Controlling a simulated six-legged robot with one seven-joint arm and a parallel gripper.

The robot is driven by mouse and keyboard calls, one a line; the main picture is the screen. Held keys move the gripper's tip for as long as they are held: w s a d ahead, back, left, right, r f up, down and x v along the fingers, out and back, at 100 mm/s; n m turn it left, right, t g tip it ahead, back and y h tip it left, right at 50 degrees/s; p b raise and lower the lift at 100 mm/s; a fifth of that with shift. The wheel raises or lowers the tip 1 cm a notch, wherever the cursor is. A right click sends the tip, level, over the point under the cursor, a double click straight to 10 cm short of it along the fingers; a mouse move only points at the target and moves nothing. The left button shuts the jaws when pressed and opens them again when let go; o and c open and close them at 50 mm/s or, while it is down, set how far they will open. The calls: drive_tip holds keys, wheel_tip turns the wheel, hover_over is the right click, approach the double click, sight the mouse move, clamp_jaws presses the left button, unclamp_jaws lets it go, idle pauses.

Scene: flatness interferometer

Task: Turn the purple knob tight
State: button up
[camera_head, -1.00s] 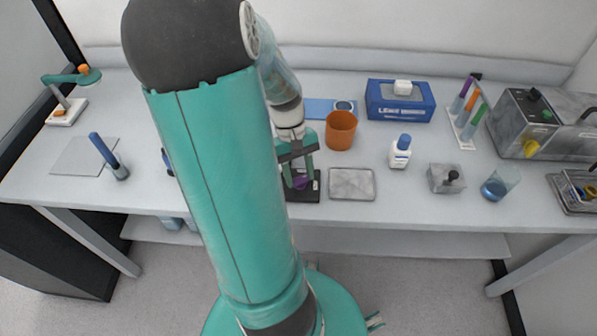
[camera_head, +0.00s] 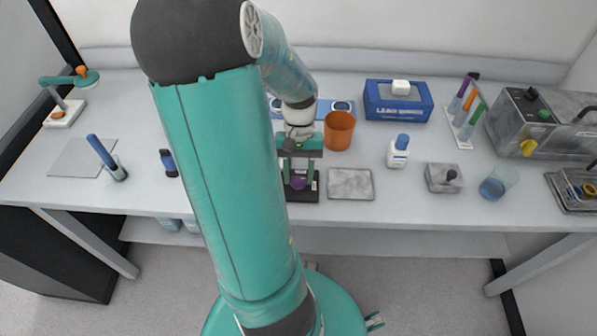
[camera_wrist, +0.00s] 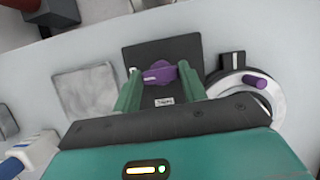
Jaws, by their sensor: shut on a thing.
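The purple knob (camera_head: 298,184) sits on a small black plate (camera_head: 300,197) near the front edge of the bench. In the wrist view the knob (camera_wrist: 160,73) is an elongated purple grip lying crosswise between my green fingers, in front of a small label. My gripper (camera_wrist: 157,80) is shut on the knob, with one finger at each end of it. In the head view my gripper (camera_head: 298,176) points down over the plate, and my arm hides the bench to its left. The plate's thread or clamped part cannot be seen.
A grey square plate (camera_head: 350,184) lies close to the right. An orange cup (camera_head: 339,131) stands behind it. A round white and black device (camera_wrist: 283,100) with a purple handle (camera_wrist: 259,82) is right of the knob in the wrist view. A white bottle (camera_head: 398,152) stands farther right.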

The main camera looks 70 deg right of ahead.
drive_tip(key=o, duration=1)
drive_tip(key=shift+r, duration=0.1)
drive_tip(key=v, duration=1.3)
drive_tip(key=shift+w+d+r, duration=0.1)
drive_tip(key=shift+d+r, duration=0.1)
drive_tip(key=shift+r, duration=0.1)
